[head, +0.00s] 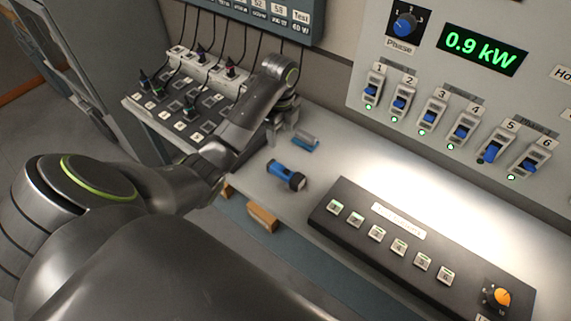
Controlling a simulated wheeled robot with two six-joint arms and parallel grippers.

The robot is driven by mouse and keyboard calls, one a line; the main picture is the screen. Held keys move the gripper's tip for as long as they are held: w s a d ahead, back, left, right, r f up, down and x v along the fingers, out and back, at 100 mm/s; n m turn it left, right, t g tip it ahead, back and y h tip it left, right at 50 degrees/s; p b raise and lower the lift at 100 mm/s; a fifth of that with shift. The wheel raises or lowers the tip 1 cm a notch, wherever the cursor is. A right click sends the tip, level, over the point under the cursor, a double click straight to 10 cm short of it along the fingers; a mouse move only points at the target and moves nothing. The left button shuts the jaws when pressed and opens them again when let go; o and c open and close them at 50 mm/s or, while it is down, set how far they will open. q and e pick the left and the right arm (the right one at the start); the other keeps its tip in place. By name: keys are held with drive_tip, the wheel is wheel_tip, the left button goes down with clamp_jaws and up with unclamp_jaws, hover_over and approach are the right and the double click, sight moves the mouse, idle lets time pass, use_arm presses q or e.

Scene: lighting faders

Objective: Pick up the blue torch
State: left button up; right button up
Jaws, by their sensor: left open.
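The blue torch (284,174) lies on its side on the pale bench, its dark wider end toward the right. My left arm reaches in from the left, and its gripper (290,137) is above and behind the torch, apart from it. The left gripper is open, with nothing seen between its fingers. My right gripper is not in the picture.
A black button panel with an orange knob (425,252) stands right of the torch. A patch panel with cables (180,112) is at left. Wall switches (460,130) are behind.

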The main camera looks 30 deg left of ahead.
use_arm(q)
drive_tip(key=b, duration=0.9)
hover_over(282, 169)
drive_tip(key=f, duration=0.9)
drive_tip(key=shift+w+a+f, duration=0.3)
drive_tip(key=shift+w, duration=0.1)
drive_tip(key=shift+f+b, duration=0.45)
drive_tip(key=shift+f, duration=0.2)
drive_tip(key=shift+s+d+f+b, duration=0.15)
drive_tip(key=shift+f+b, duration=0.35)
drive_tip(key=shift+f, duration=0.35)
drive_tip(key=shift+s+f+b, duration=0.1)
drive_tip(key=shift+f+b, duration=0.4)
drive_tip(key=shift+f, duration=0.35)
drive_tip(key=shift+s+d+f+b, duration=0.15)
drive_tip(key=shift+f+b, duration=0.35)
drive_tip(key=shift+f, duration=0.35)
drive_tip(key=shift+c, duration=0.3)
drive_tip(key=shift+r, duration=0.1)
drive_tip(key=c, duration=1.1)
drive_tip(key=shift+r, duration=0.1)
